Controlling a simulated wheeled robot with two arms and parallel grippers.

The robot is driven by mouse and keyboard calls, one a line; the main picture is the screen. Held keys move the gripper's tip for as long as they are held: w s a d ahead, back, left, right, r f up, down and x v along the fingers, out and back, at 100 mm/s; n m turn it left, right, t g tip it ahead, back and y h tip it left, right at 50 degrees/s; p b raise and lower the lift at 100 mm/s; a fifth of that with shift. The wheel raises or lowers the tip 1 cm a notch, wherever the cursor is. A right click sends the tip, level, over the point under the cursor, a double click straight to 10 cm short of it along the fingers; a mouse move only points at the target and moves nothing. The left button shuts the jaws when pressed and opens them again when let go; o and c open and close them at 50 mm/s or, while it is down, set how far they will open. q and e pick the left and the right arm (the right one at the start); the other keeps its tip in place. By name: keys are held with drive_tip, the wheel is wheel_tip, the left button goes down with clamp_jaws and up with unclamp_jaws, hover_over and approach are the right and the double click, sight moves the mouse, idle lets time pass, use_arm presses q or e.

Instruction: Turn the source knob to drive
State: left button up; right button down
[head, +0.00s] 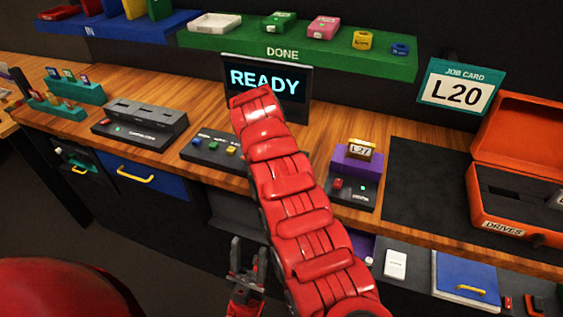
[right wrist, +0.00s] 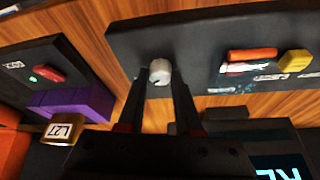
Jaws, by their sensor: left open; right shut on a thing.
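The source knob, a small white round knob (right wrist: 159,71), stands on a dark control panel (right wrist: 200,40) in the right wrist view. My right gripper (right wrist: 159,78) is shut on it, one dark finger on each side. Its pointer and position labels cannot be read. In the head view the panel (head: 190,152) shows its left part with small coloured buttons; my red right arm hides the knob and right gripper. A screen (head: 300,105) behind reads "READY". My left gripper (head: 247,262) is open and empty, low in front of the bench.
Right of the arm stand a small device with a red button (head: 352,192) and a purple holder (head: 355,160) with an L27 cartridge. An open orange drives case (head: 510,215) sits farther right. A grey slotted unit (head: 145,120) stands left. The dark mat (head: 420,185) is clear.

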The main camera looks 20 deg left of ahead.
drive_tip(key=shift+r, duration=0.1)
idle(0.5)
drive_tip(key=c, duration=0.6)
unclamp_jaws()
drive_tip(key=shift+s+a+r+b, duration=0.1)
drive_tip(key=shift+s+r+b, duration=0.05)
drive_tip(key=shift+r+b, duration=0.2)
drive_tip(key=v, duration=1.6)
drive_tip(key=shift+s+a+r, duration=0.1)
drive_tip(key=shift+s+r, duration=0.1)
